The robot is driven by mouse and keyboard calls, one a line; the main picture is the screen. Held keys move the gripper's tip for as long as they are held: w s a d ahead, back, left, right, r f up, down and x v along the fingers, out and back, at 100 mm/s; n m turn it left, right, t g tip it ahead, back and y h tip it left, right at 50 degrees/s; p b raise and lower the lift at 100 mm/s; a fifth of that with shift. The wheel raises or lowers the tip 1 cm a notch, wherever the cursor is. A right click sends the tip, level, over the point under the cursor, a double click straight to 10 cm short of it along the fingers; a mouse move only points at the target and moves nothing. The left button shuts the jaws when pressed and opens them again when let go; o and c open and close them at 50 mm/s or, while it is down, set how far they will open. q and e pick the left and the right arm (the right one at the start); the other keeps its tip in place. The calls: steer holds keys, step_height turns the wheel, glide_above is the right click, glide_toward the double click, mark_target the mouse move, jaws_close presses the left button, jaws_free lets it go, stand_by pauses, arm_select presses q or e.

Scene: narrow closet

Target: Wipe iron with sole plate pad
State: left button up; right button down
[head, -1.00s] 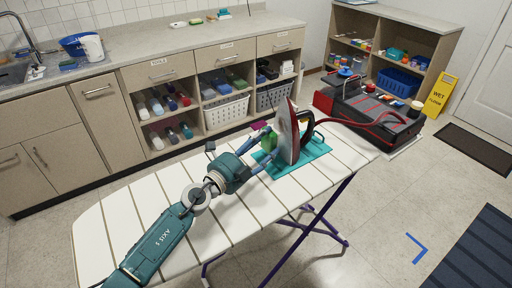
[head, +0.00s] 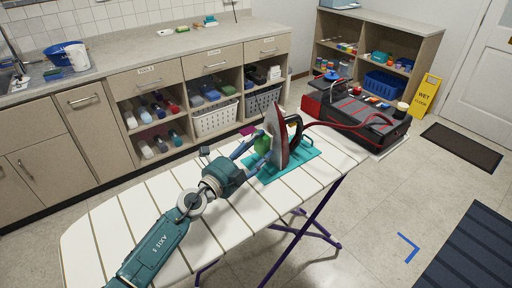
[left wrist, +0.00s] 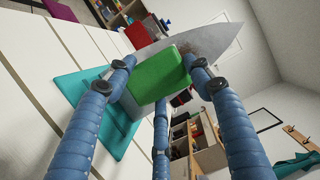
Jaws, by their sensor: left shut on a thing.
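The iron (head: 277,138) stands on its heel on a teal mat (head: 308,155) on the ironing board, its grey sole plate facing my left arm. My left gripper (head: 259,152) is shut on a green pad (head: 263,144) in front of the sole plate. In the left wrist view, the pad (left wrist: 158,75) lies between the blue fingers (left wrist: 160,66), over the sole plate (left wrist: 222,38); whether it touches is hard to tell. A brownish patch shows on the plate beside the right finger. My right gripper is in neither view.
The striped white ironing board (head: 150,215) is mostly bare at the near left. A black and red unit (head: 355,105) stands behind the iron, joined by a red hose (head: 335,125). A magenta cloth (head: 248,131) lies at the board's far edge.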

arm_select(q)
steer(key=shift+w+d, duration=0.4)
steer(key=shift+d, duration=0.15)
step_height(320, 180, up, 4)
steer(key=p, duration=0.4)
steer(key=shift+r+p, duration=1.9)
steer(key=shift+p, duration=0.4)
steer(key=shift+f+b, duration=3.5)
steer(key=shift+f, duration=0.4)
steer(key=shift+s+a+p, duration=0.3)
steer(key=shift+s+a, duration=0.05)
steer(key=shift+a, duration=0.15)
steer(key=s+a, duration=0.2)
steer(key=a, duration=0.1)
steer(key=shift+s+p, duration=0.1)
steer(key=shift+p, duration=0.2)
steer(key=shift+s+a, duration=0.35)
steer(key=shift+a, duration=0.1)
